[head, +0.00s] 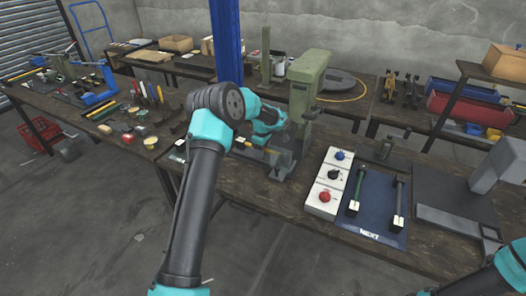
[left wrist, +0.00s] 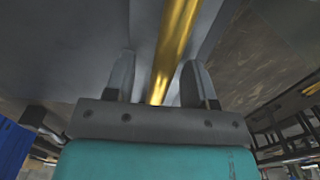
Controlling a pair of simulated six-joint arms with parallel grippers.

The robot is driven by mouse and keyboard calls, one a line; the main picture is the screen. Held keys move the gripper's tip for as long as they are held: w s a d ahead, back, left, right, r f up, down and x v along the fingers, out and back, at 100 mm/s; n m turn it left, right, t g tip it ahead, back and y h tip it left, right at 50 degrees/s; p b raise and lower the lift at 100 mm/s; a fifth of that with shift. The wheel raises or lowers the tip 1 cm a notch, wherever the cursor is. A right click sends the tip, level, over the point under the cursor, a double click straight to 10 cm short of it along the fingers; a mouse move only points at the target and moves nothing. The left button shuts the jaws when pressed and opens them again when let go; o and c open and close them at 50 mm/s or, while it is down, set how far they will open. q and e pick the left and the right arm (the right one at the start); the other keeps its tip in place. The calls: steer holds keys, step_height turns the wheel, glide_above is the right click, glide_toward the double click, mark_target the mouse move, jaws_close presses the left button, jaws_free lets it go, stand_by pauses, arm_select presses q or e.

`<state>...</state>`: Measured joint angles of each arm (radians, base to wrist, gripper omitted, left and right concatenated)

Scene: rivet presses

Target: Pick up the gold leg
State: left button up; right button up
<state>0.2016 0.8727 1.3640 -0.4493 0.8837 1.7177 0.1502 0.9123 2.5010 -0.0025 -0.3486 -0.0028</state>
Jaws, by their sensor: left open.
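The gold leg (left wrist: 175,45) is a long, shiny gold rod in the left wrist view. It runs from the top edge down between the two fingers of my left gripper (left wrist: 160,80). The fingers are apart, one on each side of the leg, with gaps showing between them and it. In the head view my left arm reaches to the green press (head: 306,85), and its gripper is low beside the press, largely hidden by the arm. I cannot make out the leg clearly there. Part of my right arm shows at the lower right corner; its gripper is not visible.
A control box (head: 327,185) with blue, black and red knobs stands right of the press. A grey fixture (head: 455,200) stands farther right. Tools and small parts crowd the bench on the left.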

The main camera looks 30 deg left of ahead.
arm_select(q)
steer(key=shift+c, duration=0.2)
jaws_close()
stand_by(0.3)
step_height(320, 180, up, 9)
steer(key=shift+r, duration=0.5)
stand_by(0.4)
